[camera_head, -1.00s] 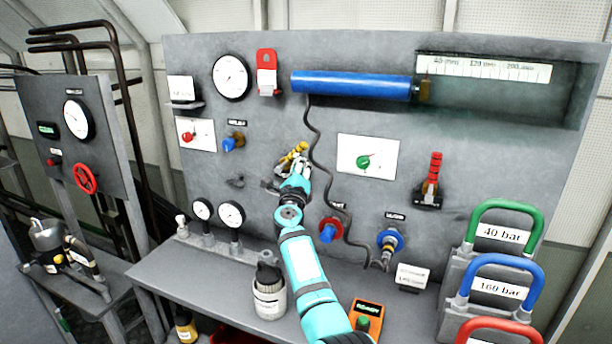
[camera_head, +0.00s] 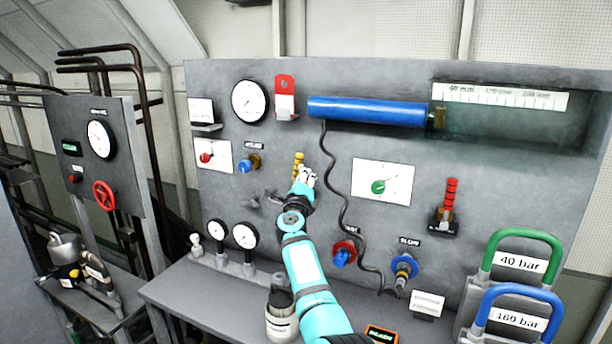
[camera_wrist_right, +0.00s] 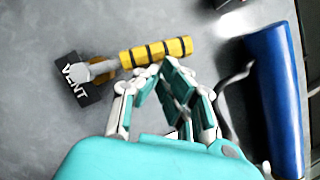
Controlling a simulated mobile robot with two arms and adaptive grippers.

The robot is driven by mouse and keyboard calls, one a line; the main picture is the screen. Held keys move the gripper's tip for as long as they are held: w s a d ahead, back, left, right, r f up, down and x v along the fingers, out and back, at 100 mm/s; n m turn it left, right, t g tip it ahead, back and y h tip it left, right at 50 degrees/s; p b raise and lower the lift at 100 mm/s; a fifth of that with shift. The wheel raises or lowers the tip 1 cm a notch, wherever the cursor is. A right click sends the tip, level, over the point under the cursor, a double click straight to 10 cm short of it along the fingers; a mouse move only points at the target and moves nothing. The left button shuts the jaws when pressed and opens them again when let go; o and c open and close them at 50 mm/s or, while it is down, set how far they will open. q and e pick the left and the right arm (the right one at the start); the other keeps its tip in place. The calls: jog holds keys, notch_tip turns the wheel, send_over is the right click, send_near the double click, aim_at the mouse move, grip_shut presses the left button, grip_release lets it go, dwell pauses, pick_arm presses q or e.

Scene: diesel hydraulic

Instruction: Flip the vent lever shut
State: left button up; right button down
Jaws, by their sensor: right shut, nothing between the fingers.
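The vent lever, a yellow handle with black bands (camera_head: 298,163), stands about upright on the grey panel in the head view. In the right wrist view the handle (camera_wrist_right: 157,54) extends from a grey and brass pivot beside a black VENT label (camera_wrist_right: 76,77). My left gripper is out of view.
A blue cylinder (camera_head: 368,111) and its hanging black hose (camera_head: 343,195) are close to the right of my gripper. Red (camera_head: 344,253) and blue (camera_head: 404,267) fittings sit lower right. A blue knob (camera_head: 248,163) is to the left. The bench (camera_head: 205,296) runs below.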

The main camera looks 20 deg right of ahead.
jog(key=shift+w+a+r+n, duration=0.15)
jog(key=shift+w+a+n, duration=0.05)
jog(key=shift+n, duration=0.2)
dwell(0.5)
